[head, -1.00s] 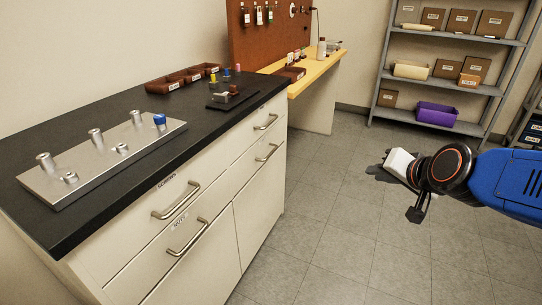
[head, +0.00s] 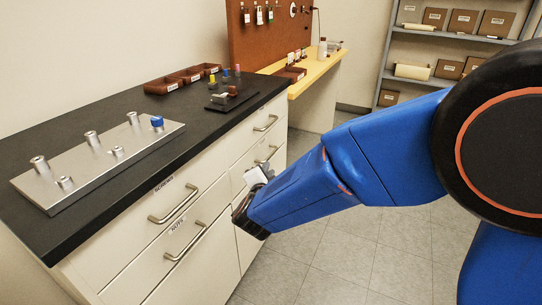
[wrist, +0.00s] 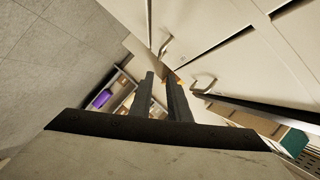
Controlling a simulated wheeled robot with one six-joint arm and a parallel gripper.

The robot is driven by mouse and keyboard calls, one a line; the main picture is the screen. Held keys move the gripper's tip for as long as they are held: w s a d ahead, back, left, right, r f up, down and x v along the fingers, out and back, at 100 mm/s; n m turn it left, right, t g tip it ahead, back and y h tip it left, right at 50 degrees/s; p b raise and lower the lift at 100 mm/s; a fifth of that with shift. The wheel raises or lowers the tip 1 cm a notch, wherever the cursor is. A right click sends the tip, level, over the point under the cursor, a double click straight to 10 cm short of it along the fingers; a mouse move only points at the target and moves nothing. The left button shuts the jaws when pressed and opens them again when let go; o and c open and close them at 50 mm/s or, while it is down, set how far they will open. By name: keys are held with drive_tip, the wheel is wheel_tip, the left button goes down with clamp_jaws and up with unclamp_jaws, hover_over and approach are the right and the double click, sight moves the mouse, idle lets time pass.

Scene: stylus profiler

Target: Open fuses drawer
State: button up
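The white cabinet has several drawers with bar handles. Labels read SCREWS on the upper left drawer (head: 150,210) and NUTS on the lower left drawer (head: 165,250). No fuses label is readable; the upper right drawer (head: 247,137) and lower right drawer (head: 246,165) show no legible label.
The black countertop (head: 70,130) carries a metal plate with pegs (head: 98,163), brown bins (head: 163,86) and a small dark fixture (head: 222,101). A yellow bench (head: 318,69) and a grey shelf (head: 430,61) stand behind. The floor before the cabinet is clear.

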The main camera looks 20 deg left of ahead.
sight(270, 156)
drive_tip(key=x, duration=1.7)
drive_tip(key=shift+s+a+f, duration=0.15)
drive_tip(key=shift+a+f, duration=0.2)
drive_tip(key=shift+a, duration=0.05)
clamp_jaws()
idle(0.8)
